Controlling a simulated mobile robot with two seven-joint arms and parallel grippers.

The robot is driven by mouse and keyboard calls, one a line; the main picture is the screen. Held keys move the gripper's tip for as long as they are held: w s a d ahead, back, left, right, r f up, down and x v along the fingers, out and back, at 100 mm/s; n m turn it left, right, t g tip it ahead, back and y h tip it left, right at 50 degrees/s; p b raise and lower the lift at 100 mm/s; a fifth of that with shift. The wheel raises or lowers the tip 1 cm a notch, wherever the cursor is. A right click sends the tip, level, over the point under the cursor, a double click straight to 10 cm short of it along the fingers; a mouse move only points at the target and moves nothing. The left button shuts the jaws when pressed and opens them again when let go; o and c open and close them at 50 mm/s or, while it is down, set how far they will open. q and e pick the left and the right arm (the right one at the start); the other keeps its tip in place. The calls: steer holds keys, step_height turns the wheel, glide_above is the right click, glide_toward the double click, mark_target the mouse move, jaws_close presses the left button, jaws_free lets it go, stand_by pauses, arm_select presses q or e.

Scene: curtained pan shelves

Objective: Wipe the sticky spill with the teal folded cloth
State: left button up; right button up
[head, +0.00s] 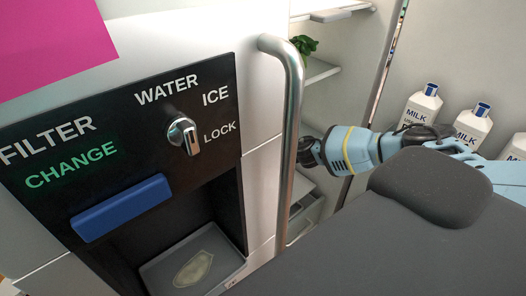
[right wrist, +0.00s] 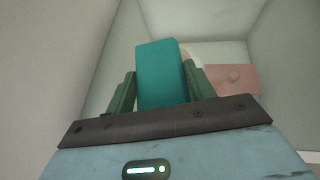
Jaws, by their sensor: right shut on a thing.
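The teal folded cloth (right wrist: 162,60) stands between the two green fingers of my right gripper (right wrist: 161,88) in the right wrist view. The gripper is shut on it. In the head view my right arm reaches into the open fridge, and its gripper and the cloth are hidden behind the door edge and handle. A pale yellowish sticky spill (head: 193,269) lies on the grey tray (head: 161,263) of the dispenser recess in the fridge door. The cloth is apart from the spill. My left gripper is not in view.
The vertical metal door handle (head: 291,130) stands between the dispenser and the fridge inside. A blue lever (head: 121,208) juts out above the tray. Milk bottles (head: 424,104) stand at the right. Pale walls and a pink block (right wrist: 232,79) surround my right gripper.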

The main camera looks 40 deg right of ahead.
steer(key=shift+a+f, duration=0.15)
steer(key=shift+a, duration=0.05)
steer(key=shift+s+a, duration=0.2)
steer(key=shift+a, duration=1.65)
steer(key=shift+a, duration=0.1)
steer(key=shift+a, duration=0.3)
steer(key=shift+s+a, duration=0.15)
steer(key=shift+a, duration=1.35)
steer(key=shift+w+a, duration=0.1)
steer(key=shift+w, duration=0.55)
steer(key=shift+w+d, duration=0.15)
steer(key=shift+d, duration=1.9)
